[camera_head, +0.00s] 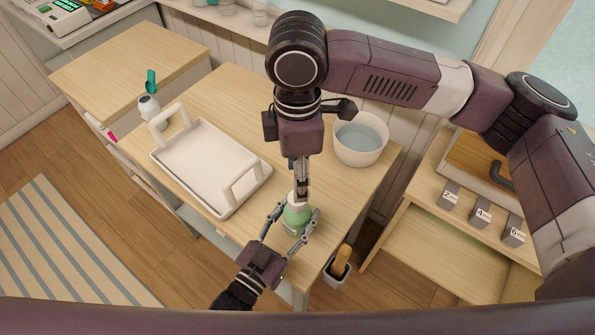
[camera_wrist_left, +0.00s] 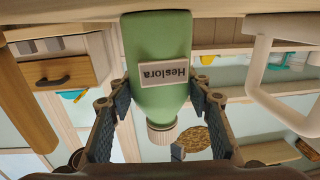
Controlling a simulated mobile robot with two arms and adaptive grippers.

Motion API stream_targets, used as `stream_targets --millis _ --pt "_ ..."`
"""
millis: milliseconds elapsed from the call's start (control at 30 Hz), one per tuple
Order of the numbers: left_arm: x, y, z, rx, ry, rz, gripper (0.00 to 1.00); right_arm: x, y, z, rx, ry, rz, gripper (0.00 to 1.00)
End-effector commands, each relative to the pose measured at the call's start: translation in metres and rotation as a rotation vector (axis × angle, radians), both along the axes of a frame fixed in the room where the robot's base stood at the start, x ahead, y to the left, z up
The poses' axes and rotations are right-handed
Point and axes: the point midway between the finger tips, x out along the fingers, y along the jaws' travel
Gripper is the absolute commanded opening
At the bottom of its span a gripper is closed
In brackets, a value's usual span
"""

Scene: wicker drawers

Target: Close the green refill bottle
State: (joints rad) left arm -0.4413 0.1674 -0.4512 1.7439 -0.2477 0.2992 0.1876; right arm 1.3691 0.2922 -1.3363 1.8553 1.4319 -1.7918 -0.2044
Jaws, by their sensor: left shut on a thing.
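The green refill bottle (camera_head: 297,219) stands upright near the front edge of the wooden table. In the left wrist view the bottle (camera_wrist_left: 160,55) appears upside down, with a label and a pale ribbed cap (camera_wrist_left: 162,132) at its neck. My left gripper (camera_head: 291,226) is shut on the bottle's body, one finger on each side; its fingers (camera_wrist_left: 160,92) also show in the wrist view. My right gripper (camera_head: 301,193) points down right above the bottle's top. Its fingers overlap the cap area, so whether they grip the cap is unclear.
A white tray (camera_head: 205,171) with raised handles lies left of the bottle. A white bowl of water (camera_head: 360,140) stands behind, to the right. A small white bottle (camera_head: 149,107) is at the far left. A container with a wooden-handled item (camera_head: 341,262) stands beside the table's front right.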

Motion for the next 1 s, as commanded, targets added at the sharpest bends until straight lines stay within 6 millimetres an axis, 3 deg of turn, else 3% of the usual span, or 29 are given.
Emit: stream_targets --millis 367,800,1000 --pt "0.0 0.0 0.0 -0.001 -0.001 0.0 0.0 0.0 0.0 -0.004 0.0 0.0 -0.001 0.45" --pt "0.0 0.0 0.001 -0.001 -0.001 0.0 0.0 0.0 0.0 -0.064 0.0 0.001 -0.002 0.45" --pt "0.0 0.0 0.001 -0.001 -0.001 0.0 0.0 0.0 0.0 -0.079 0.0 0.0 -0.002 0.45"
